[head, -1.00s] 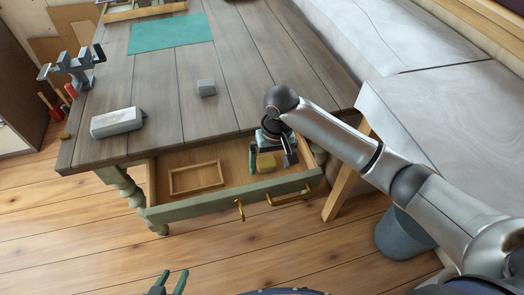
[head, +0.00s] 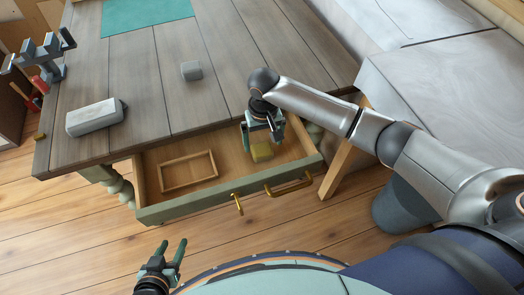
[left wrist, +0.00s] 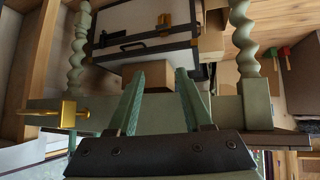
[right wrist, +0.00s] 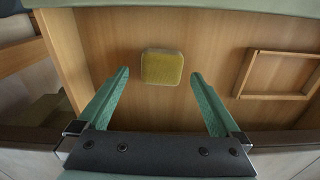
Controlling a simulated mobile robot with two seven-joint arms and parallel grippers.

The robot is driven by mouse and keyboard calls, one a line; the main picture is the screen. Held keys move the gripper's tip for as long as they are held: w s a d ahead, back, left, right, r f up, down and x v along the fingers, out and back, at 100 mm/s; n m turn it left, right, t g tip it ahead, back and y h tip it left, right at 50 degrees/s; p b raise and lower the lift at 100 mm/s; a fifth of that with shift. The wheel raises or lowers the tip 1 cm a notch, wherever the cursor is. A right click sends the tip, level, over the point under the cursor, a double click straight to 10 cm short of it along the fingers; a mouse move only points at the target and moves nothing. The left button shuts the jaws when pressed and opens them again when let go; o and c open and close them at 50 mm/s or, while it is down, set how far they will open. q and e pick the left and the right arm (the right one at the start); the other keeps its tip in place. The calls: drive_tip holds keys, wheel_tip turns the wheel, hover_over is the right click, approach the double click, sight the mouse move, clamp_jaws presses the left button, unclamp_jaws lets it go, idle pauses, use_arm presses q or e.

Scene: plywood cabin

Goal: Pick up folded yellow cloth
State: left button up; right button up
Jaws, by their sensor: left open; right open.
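The folded yellow cloth (head: 262,152) lies flat on the wooden floor of the open drawer (head: 230,160), in its right part. In the right wrist view the cloth (right wrist: 162,67) is a small rounded square ahead of the fingertips, between their lines. My right gripper (head: 263,140) is open and empty, reaching down over the drawer at the cloth; its fingers (right wrist: 158,75) do not appear to touch it. My left gripper (head: 174,250) is open and empty, low in front of the table, away from the cloth.
A thin wooden frame (head: 188,171) lies in the drawer, left of the cloth. The drawer front has brass handles (head: 289,184). A grey-white block (head: 95,117) and a small grey block (head: 191,70) sit on the tabletop. A grey bucket (head: 400,208) stands at right.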

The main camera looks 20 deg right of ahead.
sight(263, 149)
wheel_tip(263, 149, down, 5)
drive_tip(key=shift+a+r+b, duration=0.15)
drive_tip(key=shift+r+b, duration=0.05)
drive_tip(key=shift+b, duration=0.15)
drive_tip(key=c, duration=1.3)
drive_tip(key=shift+o, duration=0.2)
